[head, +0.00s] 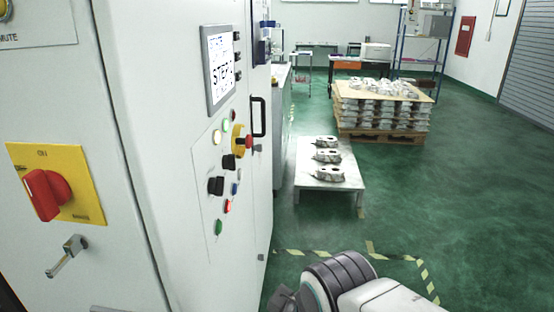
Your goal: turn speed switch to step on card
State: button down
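A grey-framed display card (219,68) is on the side face of the white cabinet, at upper left of centre. My arm shows at the bottom centre, apart from the panel. The fingers of my gripper are not seen.
A yellow and red emergency button (239,140) and small coloured buttons surround the knobs. A black door handle (259,117) stands out beside them. A low table (335,187) holds castings; green floor at right is clear.

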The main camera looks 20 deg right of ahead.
aim_at(227, 161)
jog(key=l+u, duration=0.15)
jog(key=l, duration=0.75)
jog(key=l+u, duration=0.15)
jog(key=l, duration=0.75)
jog(key=l+u, duration=0.15)
jog(key=l, duration=0.75)
jog(key=k, duration=0.05)
